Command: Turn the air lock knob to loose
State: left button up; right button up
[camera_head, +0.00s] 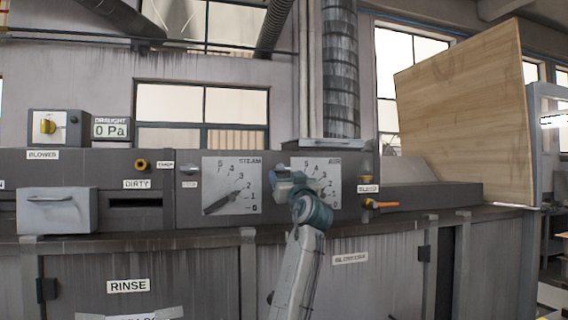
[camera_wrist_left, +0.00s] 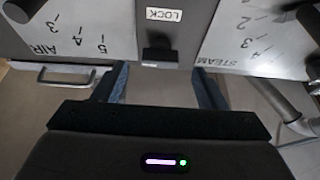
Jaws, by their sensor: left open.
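A small black knob (camera_wrist_left: 157,52) sits under a white LOCK label (camera_wrist_left: 163,15) in the left wrist view, between the AIR plate (camera_wrist_left: 60,28) and the STEAM plate (camera_wrist_left: 250,40). My left gripper (camera_wrist_left: 158,84) is open, with one finger to each side of the knob's line and the knob a little beyond the tips. Nothing is between the fingers. I cannot read the knob's setting. My right gripper is not in view.
A STEAM pointer (camera_head: 216,204) and an orange valve handle (camera_head: 381,205) stick out on either side. A grey drawer box (camera_head: 57,210) juts out at the left. A wooden board (camera_head: 465,110) stands at the right. Below is the cabinet front with a RINSE label (camera_head: 128,286).

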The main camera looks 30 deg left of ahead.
aim_at(284, 170)
pick_arm(q)
jog(key=p+x, duration=0.1)
jog(key=x, duration=0.2)
jog(key=shift+a+r+p, duration=0.2)
jog(key=shift+r+p, duration=0.1)
jog(key=shift+p, duration=0.1)
jog(key=shift+w+a, duration=0.25)
jog(key=shift+w, duration=0.1)
jog(key=shift+c, duration=0.3)
jog(key=c, duration=0.9)
